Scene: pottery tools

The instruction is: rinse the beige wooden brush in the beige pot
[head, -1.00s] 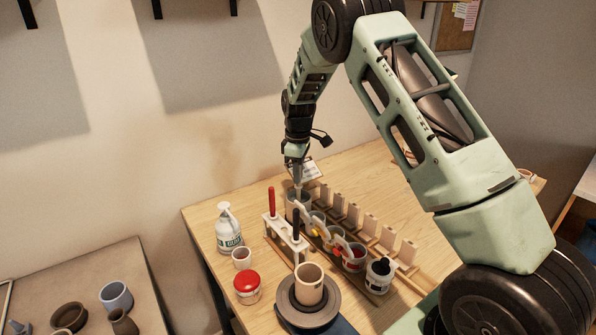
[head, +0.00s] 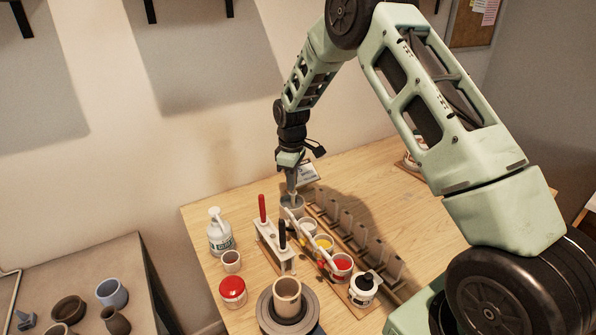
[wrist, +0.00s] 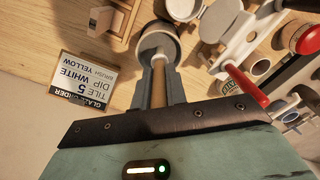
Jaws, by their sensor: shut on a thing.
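My gripper (head: 292,188) points down at the back end of the row of cups. In the wrist view my gripper (wrist: 158,88) is shut on the beige wooden brush (wrist: 158,92), whose handle runs between the fingers. The brush's lower end is inside a round pot (wrist: 175,38) and its bristles are hidden. This pot looks greyish rather than clearly beige; it also shows under my gripper in the head view (head: 292,210). A beige pot (head: 287,290) stands on the dark wheel at the front, apart from my gripper.
A white rack (head: 270,240) holds red- and black-handled tools beside paint cups (head: 341,266). Several tiles (head: 360,240) stand behind the cups. A sign (wrist: 83,85) is close to the pot.

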